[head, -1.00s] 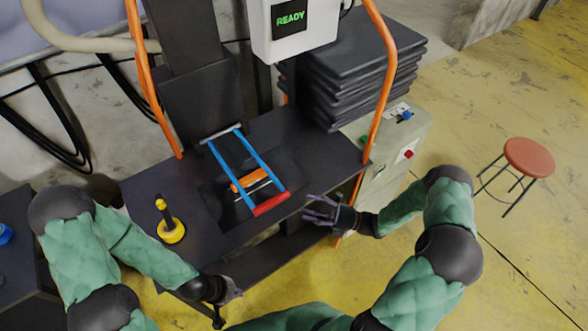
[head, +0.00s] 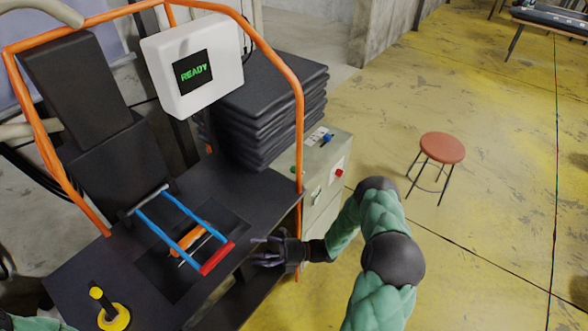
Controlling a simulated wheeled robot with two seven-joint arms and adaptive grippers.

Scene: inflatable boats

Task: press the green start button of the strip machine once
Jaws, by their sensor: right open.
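The strip machine has a black table (head: 75,277), an orange tube frame (head: 299,125) and a white display box (head: 160,58) reading READY. A grey-green control cabinet (head: 323,212) stands at its right side. A small green button (head: 293,169) shows on the cabinet's top, partly beside the orange tube. My left gripper is out of view.
A blue-handled frame with a red bar (head: 217,258) lies on the table. Black folded sheets (head: 255,110) are stacked behind. A blue knob (head: 327,138) sits on the cabinet top. A red stool (head: 442,147) stands right on open yellow floor. A yellow-based tool (head: 115,318) stands front left.

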